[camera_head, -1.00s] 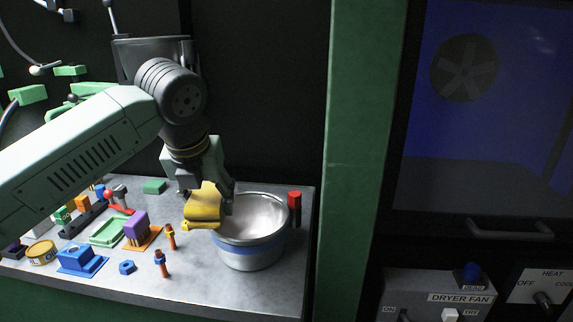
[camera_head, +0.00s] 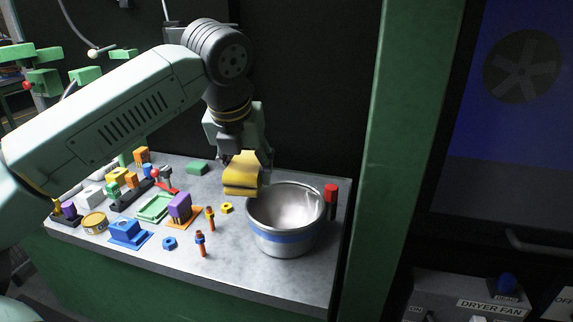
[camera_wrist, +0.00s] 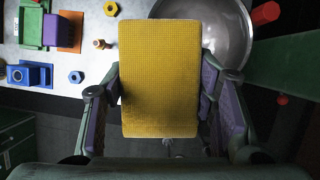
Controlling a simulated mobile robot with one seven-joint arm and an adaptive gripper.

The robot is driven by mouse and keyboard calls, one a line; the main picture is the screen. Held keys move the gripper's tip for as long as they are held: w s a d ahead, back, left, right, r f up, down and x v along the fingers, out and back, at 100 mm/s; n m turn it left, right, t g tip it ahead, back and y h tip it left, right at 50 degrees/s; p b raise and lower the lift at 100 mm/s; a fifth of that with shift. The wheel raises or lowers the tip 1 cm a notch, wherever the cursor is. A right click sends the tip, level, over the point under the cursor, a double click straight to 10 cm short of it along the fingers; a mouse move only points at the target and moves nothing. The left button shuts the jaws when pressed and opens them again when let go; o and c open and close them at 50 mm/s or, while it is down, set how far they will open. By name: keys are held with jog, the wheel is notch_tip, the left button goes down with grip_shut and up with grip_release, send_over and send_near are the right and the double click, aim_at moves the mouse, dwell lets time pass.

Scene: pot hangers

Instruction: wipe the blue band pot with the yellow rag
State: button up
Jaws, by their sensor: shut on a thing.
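The blue band pot (camera_head: 284,237) is a metal pot with a blue stripe, standing open side up at the right end of the bench. It is partly hidden behind the rag in the wrist view (camera_wrist: 232,50). My gripper (camera_head: 246,165) is shut on the yellow rag (camera_head: 241,177) and holds it above the pot's left rim. In the wrist view the rag (camera_wrist: 160,75) lies between the two fingers and covers part of the pot. I cannot tell whether the rag touches the rim.
The grey bench (camera_head: 225,265) holds a purple block (camera_head: 179,206), a blue block (camera_head: 127,230), orange bolts (camera_head: 200,243) and a yellow nut (camera_head: 227,208) left of the pot. A green post (camera_head: 377,150) rises beyond.

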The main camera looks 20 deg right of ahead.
jog(key=shift+r+p, duration=1.6)
jog(key=shift+r, duration=1.2)
jog(key=shift+f, duration=0.1)
